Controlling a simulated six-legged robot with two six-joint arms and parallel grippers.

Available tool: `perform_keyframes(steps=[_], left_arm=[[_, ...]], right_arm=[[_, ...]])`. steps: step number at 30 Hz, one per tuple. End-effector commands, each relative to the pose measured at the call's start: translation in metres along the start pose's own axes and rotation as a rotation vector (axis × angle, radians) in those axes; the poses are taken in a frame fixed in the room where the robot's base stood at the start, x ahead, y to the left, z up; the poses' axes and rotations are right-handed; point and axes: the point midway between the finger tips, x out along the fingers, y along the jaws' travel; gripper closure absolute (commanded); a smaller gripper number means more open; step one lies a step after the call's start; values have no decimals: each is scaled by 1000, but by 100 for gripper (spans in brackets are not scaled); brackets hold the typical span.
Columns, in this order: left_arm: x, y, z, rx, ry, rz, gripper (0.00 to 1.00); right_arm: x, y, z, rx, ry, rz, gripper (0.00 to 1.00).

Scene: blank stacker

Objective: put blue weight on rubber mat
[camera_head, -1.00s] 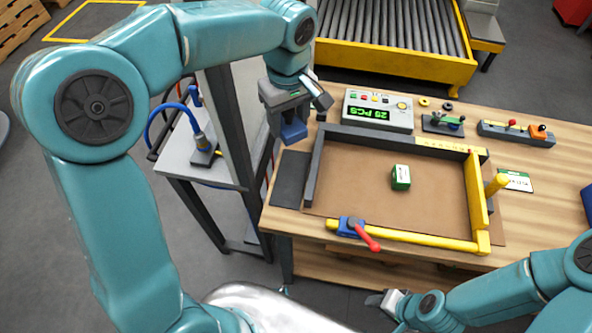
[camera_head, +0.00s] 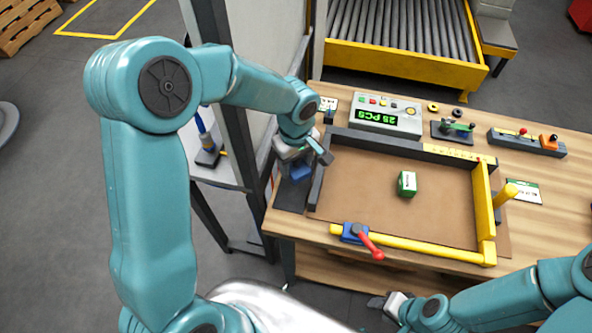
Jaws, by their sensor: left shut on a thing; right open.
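The blue weight (camera_head: 300,173) is a small blue block in my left gripper (camera_head: 302,160), which is shut on it. It shows just below the jaws, over the far part of the dark grey rubber mat (camera_head: 290,210). The mat lies at the left edge of the wooden table, beside the grey left rail of the fixture. I cannot tell whether the weight touches the mat. My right gripper (camera_head: 388,303) is open and empty, low in front of the table's front edge.
A fixture with grey and yellow rails (camera_head: 430,242) frames a brown board. A green box (camera_head: 407,183) stands inside it. A red-handled clamp (camera_head: 368,245) sits at the front rail. A counter box (camera_head: 387,115) stands behind. A grey post (camera_head: 240,130) rises left of the table.

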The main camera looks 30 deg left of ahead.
Motion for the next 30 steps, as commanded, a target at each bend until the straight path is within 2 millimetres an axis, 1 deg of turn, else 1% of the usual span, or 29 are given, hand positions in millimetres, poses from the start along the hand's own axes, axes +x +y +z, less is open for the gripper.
perform_keyframes(steps=[2,9,11,19,24,25,26,30], left_arm=[[4,1,0,0,0,2,100],[38,2,-1,1,0,-1,100],[43,2,-1,1,0,1,100],[45,2,-1,0,1,3,100],[49,2,-1,0,1,3,100],[50,2,-1,1,-1,1,42],[48,2,-1,1,-1,1,34],[48,2,-1,1,-1,1,34]], right_arm=[[-1,0,0,0,0,0,57],[-3,-1,0,0,0,0,57],[-3,-1,0,0,0,0,57],[-2,-1,0,0,0,0,57],[2,1,0,0,0,0,57],[2,1,0,0,0,0,57],[2,0,0,0,0,0,57],[1,0,0,0,0,0,57]])
